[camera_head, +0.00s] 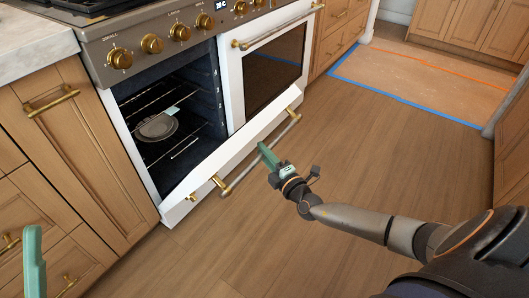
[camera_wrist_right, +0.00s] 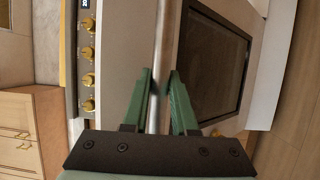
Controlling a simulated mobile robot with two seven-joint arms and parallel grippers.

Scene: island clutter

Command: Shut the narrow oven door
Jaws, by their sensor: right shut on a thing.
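The range's left oven cavity (camera_head: 195,84) is open and shows racks and a dark round pan. A white panel (camera_head: 235,148) with gold brackets lies low across the front; I cannot tell whether it is all the narrow oven door or partly a drawer front. A metal handle bar (camera_head: 236,180) runs along it. My right gripper (camera_head: 262,148) is at this bar, and in the right wrist view its green fingers (camera_wrist_right: 160,85) are shut around the bar (camera_wrist_right: 158,105). One green finger of my left gripper (camera_head: 33,255) shows at lower left, away from the range.
The right oven door (camera_head: 275,70) has a dark window and is shut, with its handle (camera_head: 280,30) along the top. Gold knobs (camera_head: 152,44) line the panel above. Wooden cabinets (camera_head: 85,135) flank the range. The wooden floor (camera_head: 385,125) in front is clear.

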